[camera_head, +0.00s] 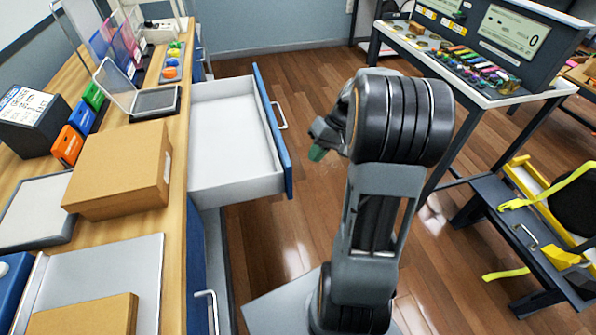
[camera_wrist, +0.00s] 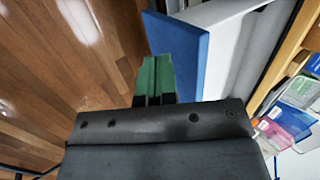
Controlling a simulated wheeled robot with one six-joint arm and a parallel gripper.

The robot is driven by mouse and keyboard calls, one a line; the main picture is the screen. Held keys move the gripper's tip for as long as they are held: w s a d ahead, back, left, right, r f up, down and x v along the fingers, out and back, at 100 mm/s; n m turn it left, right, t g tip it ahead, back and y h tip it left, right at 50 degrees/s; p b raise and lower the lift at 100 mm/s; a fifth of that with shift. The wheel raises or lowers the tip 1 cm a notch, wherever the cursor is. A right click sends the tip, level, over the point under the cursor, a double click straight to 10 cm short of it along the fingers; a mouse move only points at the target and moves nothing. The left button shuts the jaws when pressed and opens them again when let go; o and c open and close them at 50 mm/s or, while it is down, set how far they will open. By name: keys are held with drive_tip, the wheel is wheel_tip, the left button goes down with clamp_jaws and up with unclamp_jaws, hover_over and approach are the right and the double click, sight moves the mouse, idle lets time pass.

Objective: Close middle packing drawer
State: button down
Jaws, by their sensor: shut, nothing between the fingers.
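An open drawer (camera_head: 233,140) with a white inside and a blue front panel (camera_head: 274,130) sticks out to the right from under the wooden bench. It looks empty, and a pale handle (camera_head: 280,115) is on the outer face of its front. I cannot tell for sure whether it is the middle one. My gripper (camera_head: 316,153), with green fingertips, is shut and empty to the right of the blue front, apart from it. In the wrist view, the shut fingertips (camera_wrist: 157,62) appear in front of the blue panel (camera_wrist: 185,52); contact is not clear.
The bench (camera_head: 179,75) on the left carries a cardboard box (camera_head: 125,170), coloured bins and a small scale. Below the open drawer, another blue front with a handle (camera_head: 209,300) shows. A table with a display stands at the right. The wooden floor (camera_head: 280,235) between is clear.

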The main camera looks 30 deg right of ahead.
drive_tip(key=w+d+f+t+y, duration=0.1)
drive_tip(key=d+f+y, duration=0.15)
drive_tip(key=d, duration=0.35)
drive_tip(key=w+a+r+x, duration=0.1)
drive_tip(key=x, duration=1.1)
drive_tip(key=shift+w+m+t, duration=0.3)
drive_tip(key=shift+t, duration=0.1)
drive_tip(key=shift+a+r, duration=0.15)
